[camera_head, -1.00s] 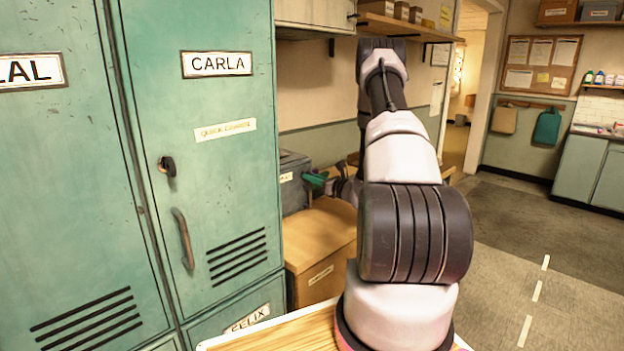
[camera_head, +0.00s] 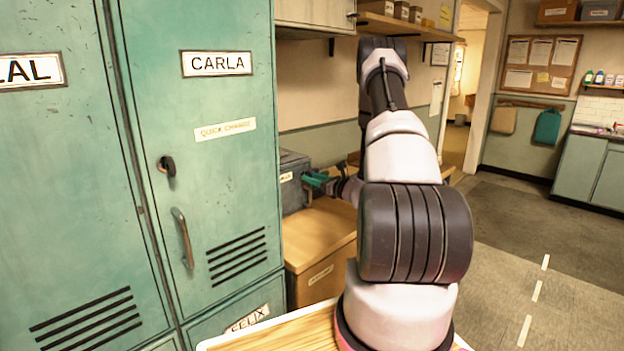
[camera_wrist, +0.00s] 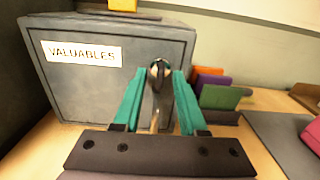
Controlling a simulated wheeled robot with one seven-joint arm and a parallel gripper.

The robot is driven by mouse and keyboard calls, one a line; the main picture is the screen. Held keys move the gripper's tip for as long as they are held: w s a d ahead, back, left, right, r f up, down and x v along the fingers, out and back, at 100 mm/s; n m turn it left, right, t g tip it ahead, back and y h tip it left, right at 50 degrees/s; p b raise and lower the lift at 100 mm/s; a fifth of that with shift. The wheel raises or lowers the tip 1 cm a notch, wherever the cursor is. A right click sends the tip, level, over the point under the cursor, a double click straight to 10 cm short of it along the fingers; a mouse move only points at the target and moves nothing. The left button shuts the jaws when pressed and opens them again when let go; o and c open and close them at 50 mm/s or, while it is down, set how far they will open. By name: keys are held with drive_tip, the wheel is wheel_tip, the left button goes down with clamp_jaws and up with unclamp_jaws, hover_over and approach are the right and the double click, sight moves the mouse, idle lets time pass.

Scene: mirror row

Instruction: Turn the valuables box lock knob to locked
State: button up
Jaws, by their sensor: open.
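The valuables box (camera_wrist: 90,85) is a dark grey metal box with a white "VALUABLES" label. It fills the left of the wrist view and also shows beside the lockers in the head view (camera_head: 294,164). Its lock knob (camera_wrist: 160,70) is a dark, shiny round part on the box's right side. My gripper (camera_wrist: 158,78) has green fingers and is open, with one fingertip on each side of the knob. I cannot tell whether the fingers touch it. A pale upright strip shows below the knob between the fingers. In the head view my gripper (camera_head: 314,180) is small beside the box.
The box stands on a wooden surface (camera_head: 320,235). Coloured upright folders (camera_wrist: 215,90) stand right of the box, close to the right finger. A yellow item (camera_wrist: 122,5) sits on top of the box. Teal lockers (camera_head: 200,120) rise at the left.

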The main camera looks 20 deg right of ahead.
drive_tip(key=v, duration=1)
drive_tip(key=shift+s, duration=0.25)
drive_tip(key=shift+d, duration=0.15)
